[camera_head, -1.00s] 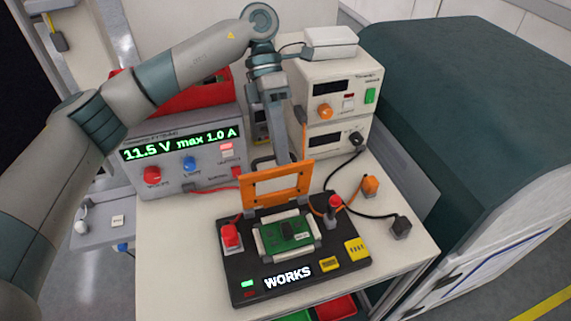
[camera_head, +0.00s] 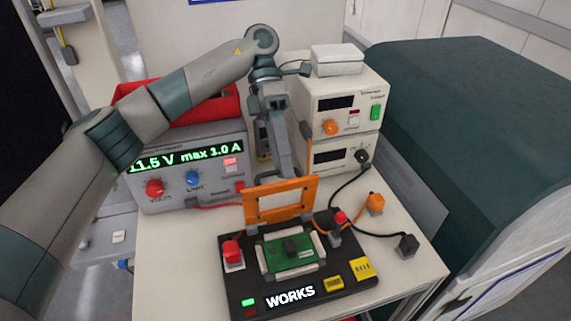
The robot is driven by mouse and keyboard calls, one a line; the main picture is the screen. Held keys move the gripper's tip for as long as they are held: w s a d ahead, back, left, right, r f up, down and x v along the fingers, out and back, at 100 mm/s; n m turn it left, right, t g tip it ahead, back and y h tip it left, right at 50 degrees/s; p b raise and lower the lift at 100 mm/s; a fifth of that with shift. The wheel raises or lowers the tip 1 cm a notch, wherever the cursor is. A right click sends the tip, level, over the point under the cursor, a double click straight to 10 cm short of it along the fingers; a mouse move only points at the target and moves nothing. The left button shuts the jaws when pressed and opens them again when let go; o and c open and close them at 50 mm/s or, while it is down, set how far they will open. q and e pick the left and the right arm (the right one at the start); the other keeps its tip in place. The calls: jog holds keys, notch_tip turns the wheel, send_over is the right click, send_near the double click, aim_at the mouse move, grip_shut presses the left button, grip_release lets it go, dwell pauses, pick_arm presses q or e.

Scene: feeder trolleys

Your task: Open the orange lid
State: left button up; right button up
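The orange lid (camera_head: 279,186) is a rectangular frame with a pale window. It stands raised at the back edge of the black test fixture (camera_head: 243,274). A green circuit board (camera_head: 291,254) lies uncovered in the fixture, and the display in front reads WORKS. My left gripper (camera_head: 284,172) points down just behind the lid's top edge. Its fingertips are hidden behind the lid, so I cannot tell whether they touch it or how far apart they are. My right gripper is not in view.
A grey power supply (camera_head: 190,174) showing 11.5 V stands left of my gripper. Stacked white instruments (camera_head: 337,102) stand to its right. Orange and black plugs with cables (camera_head: 374,204) lie right of the fixture. A red bin (camera_head: 210,105) is behind.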

pick_arm(q)
jog(key=shift+w+f, duration=0.1)
jog(key=shift+f, duration=0.05)
dwell(0.4)
dwell(0.4)
